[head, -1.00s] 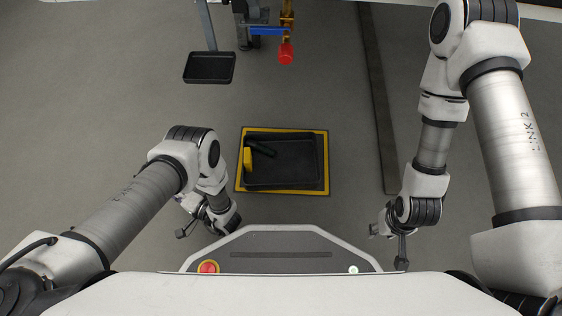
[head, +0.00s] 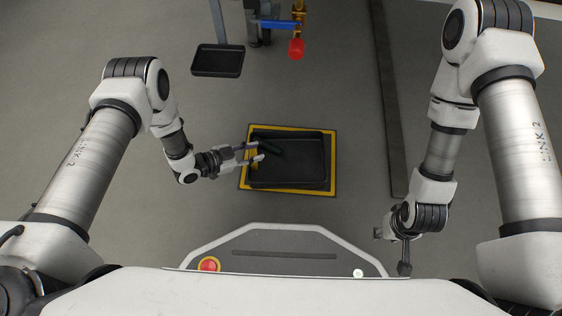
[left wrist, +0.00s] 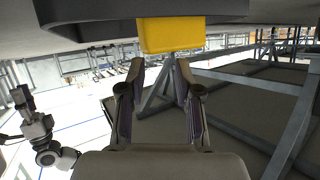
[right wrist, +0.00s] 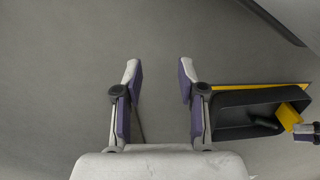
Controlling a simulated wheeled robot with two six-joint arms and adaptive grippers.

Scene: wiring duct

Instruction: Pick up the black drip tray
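The black drip tray (head: 312,180) lies on a yellow-edged floor patch, with a yellow grip piece at its left side and a dark cylindrical item (head: 268,145) inside. My left gripper (head: 254,151) is at the tray's left edge, open, its fingertips around or just short of the yellow piece. In the left wrist view the yellow piece (left wrist: 170,36) sits just beyond the two spread fingertips; contact cannot be told. The right wrist view shows the tray (right wrist: 232,103) at its right side, with the yellow piece (right wrist: 288,116). My right gripper (right wrist: 160,78) is open and empty, away from the tray.
A smaller black tray (head: 217,73) hangs on a post behind. A blue lever and red knob (head: 296,48) belong to pipework at the back. A long dark strip (head: 388,100) runs along the floor at right. Floor around the patch is clear.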

